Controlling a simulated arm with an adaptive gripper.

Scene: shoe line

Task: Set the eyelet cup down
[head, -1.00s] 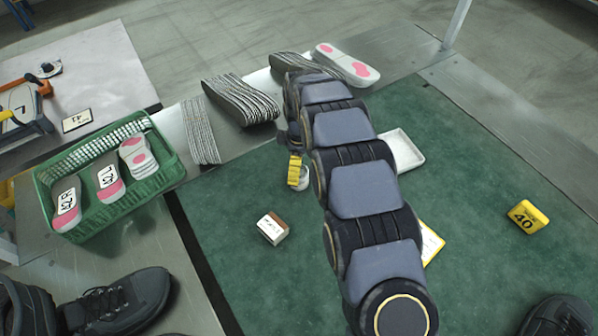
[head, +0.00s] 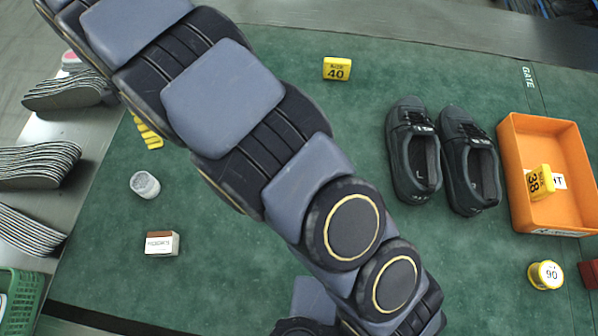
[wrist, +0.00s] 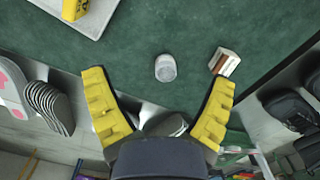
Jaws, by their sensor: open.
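The eyelet cup (head: 145,185) is a small pale cup with a grey top, standing on the green mat and apparently upright. In the wrist view the cup (wrist: 165,67) shows whole, with bare mat around it. My gripper (wrist: 160,79) is open, its two yellow fingers spread wide with nothing between them. The cup lies ahead of the gap and touches neither finger. In the head view part of a yellow finger (head: 147,130) shows beyond the cup; my arm hides the rest of the gripper.
A small white and brown box (head: 161,243) stands near the cup. A white tray (wrist: 97,31) holds a yellow item. Insoles (head: 38,163) lie along the left edge. Black shoes (head: 412,150) and an orange bin (head: 513,185) are at right.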

